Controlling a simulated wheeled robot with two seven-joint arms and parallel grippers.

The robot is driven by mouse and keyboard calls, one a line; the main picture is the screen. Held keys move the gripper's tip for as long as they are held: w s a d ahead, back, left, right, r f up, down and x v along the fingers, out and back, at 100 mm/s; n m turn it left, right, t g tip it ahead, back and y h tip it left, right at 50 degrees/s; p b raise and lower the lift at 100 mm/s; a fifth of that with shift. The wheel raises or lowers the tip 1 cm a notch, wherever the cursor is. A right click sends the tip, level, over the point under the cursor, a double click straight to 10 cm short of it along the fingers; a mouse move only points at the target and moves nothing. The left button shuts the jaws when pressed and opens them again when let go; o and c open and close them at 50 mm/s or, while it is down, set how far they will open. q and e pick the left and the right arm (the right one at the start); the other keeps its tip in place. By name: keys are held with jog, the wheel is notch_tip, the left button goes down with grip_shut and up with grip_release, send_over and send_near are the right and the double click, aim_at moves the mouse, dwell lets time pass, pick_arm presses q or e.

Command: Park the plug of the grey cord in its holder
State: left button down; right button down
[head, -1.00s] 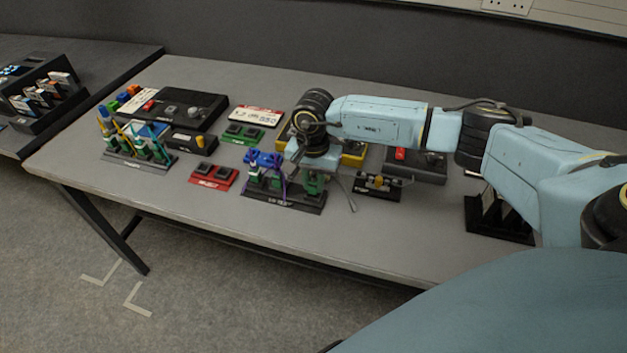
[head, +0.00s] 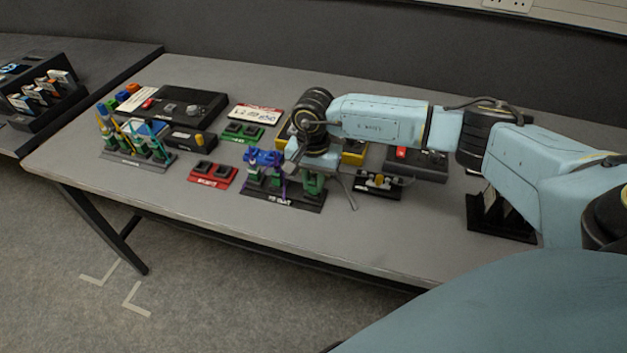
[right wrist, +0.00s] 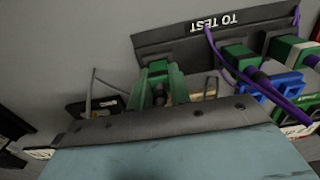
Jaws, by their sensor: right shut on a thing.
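My right gripper (head: 312,163) points down at the right end of the black holder rack marked TO TEST (head: 283,199), over a green holder (head: 314,184). It is shut on what appears to be the grey cord's plug, which is mostly hidden behind the gripper. The grey cord (head: 349,188) hangs out to the right of the gripper, and it also shows in the right wrist view (right wrist: 90,92). In that view the green holder (right wrist: 177,85) stands just beyond my gripper's edge. I cannot tell whether the plug is seated. My left gripper is not in view.
A red block (head: 213,175) lies further left and a small black fixture (head: 379,185) to the right. The table's front strip is clear.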

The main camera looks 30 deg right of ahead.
jog(key=c, duration=1.2)
grip_release()
jog(key=shift+r+p, duration=1.5)
jog(key=shift+r, duration=0.95)
jog(key=shift+r+p, duration=1.2)
jog(key=shift+r, duration=0.85)
